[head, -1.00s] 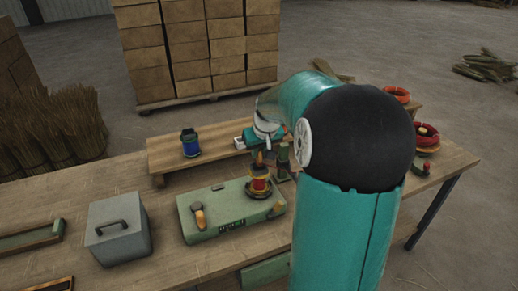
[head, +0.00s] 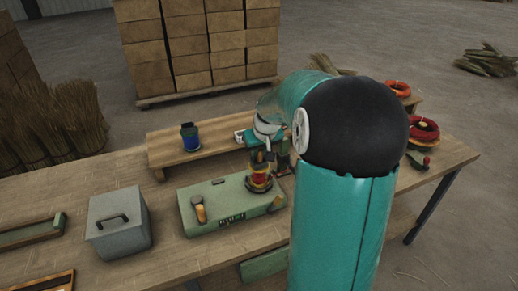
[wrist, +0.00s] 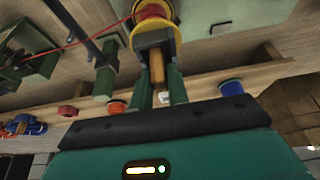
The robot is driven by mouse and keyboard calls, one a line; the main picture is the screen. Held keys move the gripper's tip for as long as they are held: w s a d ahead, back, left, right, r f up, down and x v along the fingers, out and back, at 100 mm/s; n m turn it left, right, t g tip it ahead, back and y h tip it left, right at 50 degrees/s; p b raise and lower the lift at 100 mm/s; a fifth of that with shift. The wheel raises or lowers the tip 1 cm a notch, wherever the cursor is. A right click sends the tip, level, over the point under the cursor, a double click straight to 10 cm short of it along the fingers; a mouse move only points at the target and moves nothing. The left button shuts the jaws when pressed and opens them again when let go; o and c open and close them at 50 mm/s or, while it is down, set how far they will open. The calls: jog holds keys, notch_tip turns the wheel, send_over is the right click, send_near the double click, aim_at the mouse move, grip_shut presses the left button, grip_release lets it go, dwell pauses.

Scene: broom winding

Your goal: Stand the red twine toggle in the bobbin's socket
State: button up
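The bobbin (head: 261,181), wound with red and yellow, stands on the green machine case (head: 215,198). In the wrist view the bobbin (wrist: 155,20) is at the top, with red twine (wrist: 75,41) running off left. A short wooden toggle (wrist: 157,71) lies between my gripper's two green fingertips (wrist: 158,80), its far end close to the bobbin's yellow flange. My gripper looks shut on the toggle. In the head view my gripper (head: 262,152) is right above the bobbin. The socket is hidden, and I cannot tell whether the toggle's end touches it.
A wooden shelf (head: 165,150) behind the case carries a blue spool (head: 190,138). A grey lidded box (head: 119,226) stands left of the case, and an orange-handled knob (head: 199,209) is on its front left. Red coils (head: 424,129) sit on the right. The front bench is mostly clear.

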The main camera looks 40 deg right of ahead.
jog(key=o, duration=0.4)
jog(key=shift+r, duration=0.1)
jog(key=v, duration=1.3)
jog(key=shift+s+r, duration=0.1)
jog(key=shift+r, duration=0.2)
jog(key=s+a+f+n, duration=0.1)
jog(key=s+a, duration=0.4)
jog(key=a, duration=0.3)
jog(key=s+a+f+n, duration=0.1)
jog(key=s+a, duration=0.5)
jog(key=a, duration=0.3)
jog(key=s+a+n+t+y, duration=0.1)
jog(key=s+a, duration=0.4)
jog(key=a, duration=0.4)
jog(key=shift+s+f, duration=0.4)
